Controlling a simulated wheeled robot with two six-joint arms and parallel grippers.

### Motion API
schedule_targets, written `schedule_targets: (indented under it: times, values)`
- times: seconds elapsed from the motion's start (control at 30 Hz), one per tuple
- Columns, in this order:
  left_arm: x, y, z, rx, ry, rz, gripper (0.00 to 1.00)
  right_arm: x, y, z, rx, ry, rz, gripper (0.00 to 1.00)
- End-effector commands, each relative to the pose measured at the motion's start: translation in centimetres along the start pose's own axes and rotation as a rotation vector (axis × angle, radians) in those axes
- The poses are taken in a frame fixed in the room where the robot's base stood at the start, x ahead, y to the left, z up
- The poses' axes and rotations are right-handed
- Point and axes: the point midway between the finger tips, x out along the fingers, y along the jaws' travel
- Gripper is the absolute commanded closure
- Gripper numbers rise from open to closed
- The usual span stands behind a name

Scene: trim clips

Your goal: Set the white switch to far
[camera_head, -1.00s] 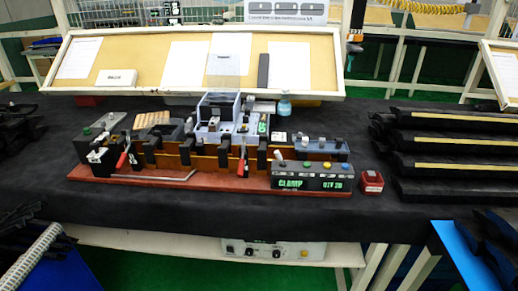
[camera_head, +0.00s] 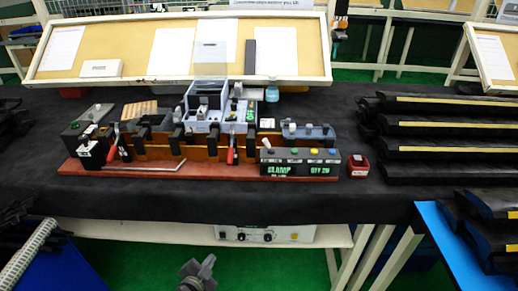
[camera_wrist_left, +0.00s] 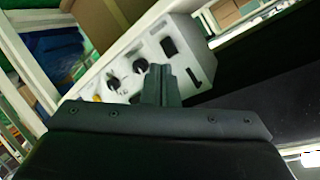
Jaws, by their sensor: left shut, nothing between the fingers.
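A black control box (camera_head: 300,170) with green lettering reading "CLAMP" stands at the right end of the red-brown fixture base. A pale lever (camera_head: 267,143) sticks up from its top left; it may be the white switch, but it is too small to read its setting. My left gripper (camera_head: 205,264) is low at the bottom of the head view, in front of the table and well below the fixture. In the left wrist view, its shut, empty fingers (camera_wrist_left: 158,70) overlap a white box with dark knobs (camera_wrist_left: 140,65); contact cannot be told. My right gripper is not in view.
The white box (camera_head: 252,234) sits on the shelf under the table. A red container (camera_head: 357,166) stands right of the control box. Black trays (camera_head: 430,134) are stacked at the right. The dark tabletop (camera_head: 180,208) is clear along its front edge.

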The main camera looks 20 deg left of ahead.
Motion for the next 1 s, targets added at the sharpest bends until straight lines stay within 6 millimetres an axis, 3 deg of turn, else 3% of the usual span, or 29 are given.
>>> schedule_targets:
  times: [0.03, 0.1, 0.2, 0.3, 0.4, 0.53, 1.0]
  values:
    - [0.6, -3.2, -5.1, 0.072, 0.112, -0.051, 1.0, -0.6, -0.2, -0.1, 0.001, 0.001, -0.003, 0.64]
    - [0.5, -6.4, -10.9, 0.172, 0.244, -0.112, 1.0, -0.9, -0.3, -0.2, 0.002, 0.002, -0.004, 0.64]
    - [-0.5, -9.8, -17.7, 0.296, 0.393, -0.191, 1.0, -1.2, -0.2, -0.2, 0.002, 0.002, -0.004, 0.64]
    - [-1.9, -12.1, -22.5, 0.393, 0.497, -0.253, 1.0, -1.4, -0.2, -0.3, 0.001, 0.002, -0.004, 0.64]
    - [-3.0, -13.4, -25.4, 0.457, 0.559, -0.293, 1.0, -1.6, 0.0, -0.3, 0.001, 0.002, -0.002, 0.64]
    - [-3.6, -14.0, -26.9, 0.491, 0.591, -0.315, 1.0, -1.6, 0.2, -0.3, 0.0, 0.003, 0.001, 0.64]
    - [-2.9, -14.2, -27.6, 0.491, 0.593, -0.317, 1.0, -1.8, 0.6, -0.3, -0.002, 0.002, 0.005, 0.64]
